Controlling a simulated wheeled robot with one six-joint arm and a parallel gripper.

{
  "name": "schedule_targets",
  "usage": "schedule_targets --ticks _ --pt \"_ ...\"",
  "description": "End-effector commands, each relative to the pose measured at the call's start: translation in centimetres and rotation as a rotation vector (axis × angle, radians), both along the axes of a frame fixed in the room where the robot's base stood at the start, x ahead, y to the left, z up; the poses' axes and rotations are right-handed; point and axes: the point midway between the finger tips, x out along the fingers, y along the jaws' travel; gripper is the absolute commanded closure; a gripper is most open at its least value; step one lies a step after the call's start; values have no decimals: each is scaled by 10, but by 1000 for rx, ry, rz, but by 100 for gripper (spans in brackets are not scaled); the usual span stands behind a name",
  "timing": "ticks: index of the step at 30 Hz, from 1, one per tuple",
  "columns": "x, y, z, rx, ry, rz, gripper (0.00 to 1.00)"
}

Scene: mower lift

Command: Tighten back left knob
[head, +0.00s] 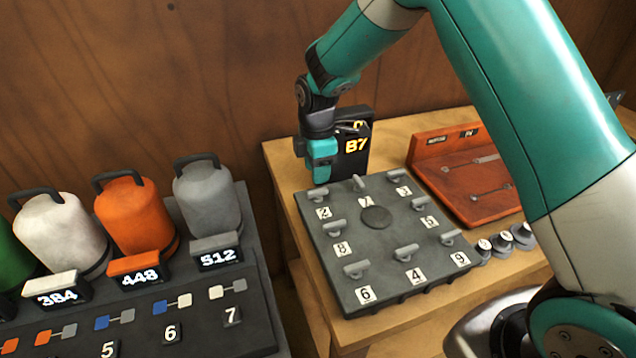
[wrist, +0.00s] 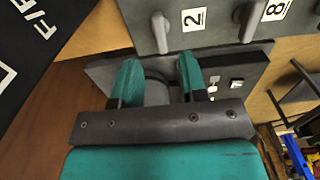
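The dark grey plate (head: 375,218) carries several light grey lever knobs with white number labels around a round disc. The knob at its back left corner (head: 318,195), beside label 2, also shows in the wrist view (wrist: 160,32). My gripper (head: 320,176) points down just behind and above that knob, apart from it. In the wrist view its two teal fingers (wrist: 158,70) are spread, with the knob beyond their tips. A grey rounded shape (wrist: 157,90) shows between the fingers; I cannot tell whether they touch it.
A black box marked B7 (head: 354,148) stands close behind my gripper. A red-orange tray (head: 465,190) lies right of the plate, with small round dials (head: 503,242) in front of it. Grey, orange and white canisters (head: 205,200) stand at left. A wooden wall is behind.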

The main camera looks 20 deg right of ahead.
Motion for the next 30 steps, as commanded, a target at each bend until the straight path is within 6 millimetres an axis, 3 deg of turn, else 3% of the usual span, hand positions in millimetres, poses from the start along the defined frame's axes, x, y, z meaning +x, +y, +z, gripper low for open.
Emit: schedule_targets --ticks 3,9,21,27,30 --pt "-1 0 -23 -1 5 -1 61" --pt "0 -1 -50 0 2 -1 61" --pt "0 -1 -59 0 0 -2 61" --pt "0 -1 -59 0 0 -2 100" --pt "0 -1 -59 0 0 -2 100"
